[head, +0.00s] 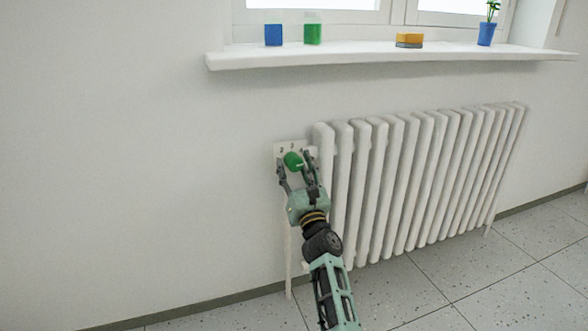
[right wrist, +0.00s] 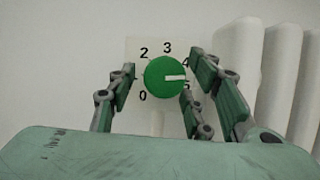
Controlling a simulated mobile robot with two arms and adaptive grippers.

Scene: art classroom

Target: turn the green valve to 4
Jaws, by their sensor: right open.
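The green valve (head: 293,161) is a round knob on a white numbered plate (head: 282,148), at the left end of the radiator. In the right wrist view the valve (right wrist: 160,80) has a white mark pointing right, between the 4 and the 5. The 0, 2 and 3 are readable; the 4 and 5 are partly covered by a finger, and the 1 is hidden. My left gripper is not in view.
A white radiator (head: 400,185) stands along the wall just right of the valve. Above is a window sill (head: 380,55) with a blue cup (head: 273,35), a green cup (head: 312,34), a yellow-and-brown block (head: 409,40) and a potted plant (head: 486,34). The wall at left is clear.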

